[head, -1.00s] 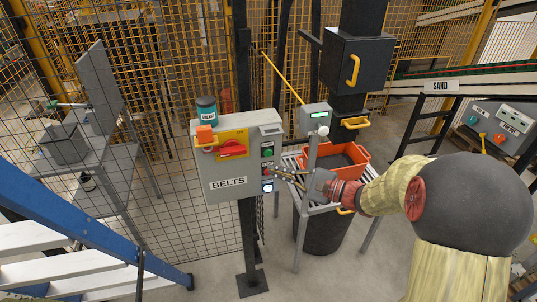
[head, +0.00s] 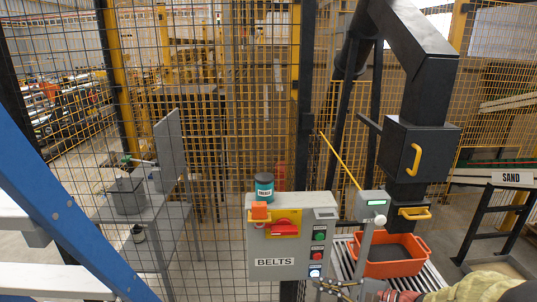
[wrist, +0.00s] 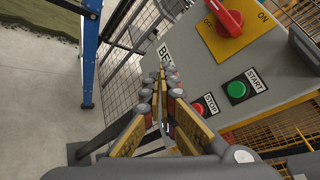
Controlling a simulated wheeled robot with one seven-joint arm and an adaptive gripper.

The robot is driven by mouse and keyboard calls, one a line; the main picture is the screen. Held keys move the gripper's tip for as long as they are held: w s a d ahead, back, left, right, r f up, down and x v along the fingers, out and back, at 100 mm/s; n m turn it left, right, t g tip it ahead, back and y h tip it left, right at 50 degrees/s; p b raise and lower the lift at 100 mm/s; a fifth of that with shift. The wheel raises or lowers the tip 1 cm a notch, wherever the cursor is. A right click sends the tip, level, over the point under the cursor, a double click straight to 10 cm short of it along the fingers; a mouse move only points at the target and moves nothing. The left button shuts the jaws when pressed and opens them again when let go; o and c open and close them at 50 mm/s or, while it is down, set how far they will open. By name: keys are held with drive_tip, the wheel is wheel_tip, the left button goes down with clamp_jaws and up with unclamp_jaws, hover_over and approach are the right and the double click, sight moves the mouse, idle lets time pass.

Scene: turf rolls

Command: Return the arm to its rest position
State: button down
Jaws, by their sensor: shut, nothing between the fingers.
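Most of my arm is below the head view's edge.
A small teal tin (head: 264,186) and an orange padlock (head: 260,211) are at the box's top left. Right of the box are a grey post unit (head: 371,205) and an orange crate (head: 410,262) on rollers. Mesh fence lies behind.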

drive_tip(key=s+f+n+g+h, duration=0.2)
drive_tip(key=s+n+g+h, duration=0.15)
drive_tip(key=s, duration=0.55)
drive_tip(key=s+f+n+g+h, duration=0.2)
drive_tip(key=s+n+g, duration=0.25)
drive_tip(key=s, duration=0.35)
drive_tip(key=s+d+r+n+t+h, duration=0.1)
drive_tip(key=s+d+r+n+h, duration=0.3)
drive_tip(key=s+r+n+h, duration=0.15)
wheel_tip(320, 180, up, 8)
drive_tip(key=s+a+n+t, duration=0.1)
drive_tip(key=a+n+t, duration=0.1)
drive_tip(key=n+t, duration=0.1)
drive_tip(key=shift+s+a+h, duration=0.2)
drive_tip(key=shift+s+h, duration=0.1)
drive_tip(key=shift+h, duration=0.1)
drive_tip(key=shift+d, duration=0.1)
